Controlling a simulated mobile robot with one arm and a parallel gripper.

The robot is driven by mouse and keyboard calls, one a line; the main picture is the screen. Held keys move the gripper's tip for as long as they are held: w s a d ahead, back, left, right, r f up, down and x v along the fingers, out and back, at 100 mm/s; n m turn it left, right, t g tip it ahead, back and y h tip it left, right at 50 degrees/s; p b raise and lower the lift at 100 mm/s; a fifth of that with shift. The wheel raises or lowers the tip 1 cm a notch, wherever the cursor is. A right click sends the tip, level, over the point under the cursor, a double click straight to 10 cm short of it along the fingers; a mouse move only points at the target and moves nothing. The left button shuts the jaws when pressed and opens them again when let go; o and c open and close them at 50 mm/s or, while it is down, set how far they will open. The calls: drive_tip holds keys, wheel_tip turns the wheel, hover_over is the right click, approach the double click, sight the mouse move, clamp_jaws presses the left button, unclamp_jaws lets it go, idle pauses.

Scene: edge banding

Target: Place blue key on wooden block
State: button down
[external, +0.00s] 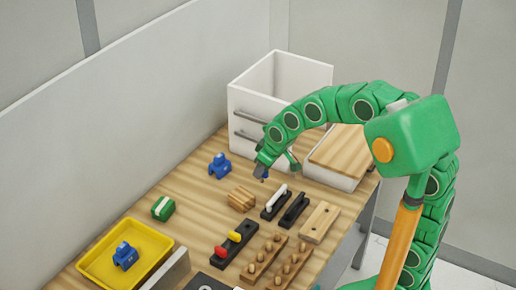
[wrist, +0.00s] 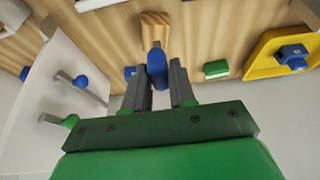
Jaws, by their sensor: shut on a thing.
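The blue key (wrist: 157,68) is between the two fingers of my gripper (wrist: 158,82) in the wrist view, and the gripper is shut on it. A small bit of blue also shows at my gripper (external: 262,172) in the external view. The wooden block (external: 241,199) lies on the table to the lower left of my gripper in that view. The wooden block (wrist: 155,30) appears just beyond the key's tip in the wrist view. The key looks held above the table; I cannot tell whether it touches the block.
A white drawer cabinet (external: 250,105) stands behind my gripper. A blue object (external: 219,166), a green-and-white block (external: 163,209) and a yellow tray (external: 160,248) holding another blue object (external: 125,257) are to the left. Black handle pieces (external: 293,210) and pegged wooden strips (external: 262,257) lie in front.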

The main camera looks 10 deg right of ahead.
drive_tip(key=shift+w+a+f, duration=0.9)
drive_tip(key=shift+w+f, duration=0.3)
drive_tip(key=shift+f, duration=0.1)
drive_tip(key=shift+w+a+f, duration=0.85)
drive_tip(key=shift+w+f, duration=0.4)
drive_tip(key=shift+w+a+f, duration=0.9)
drive_tip(key=shift+w+f, duration=0.3)
drive_tip(key=shift+f, duration=1.65)
drive_tip(key=c, duration=0.9)
unclamp_jaws()
drive_tip(key=shift+f, duration=0.1)
drive_tip(key=shift+c, duration=0.2)
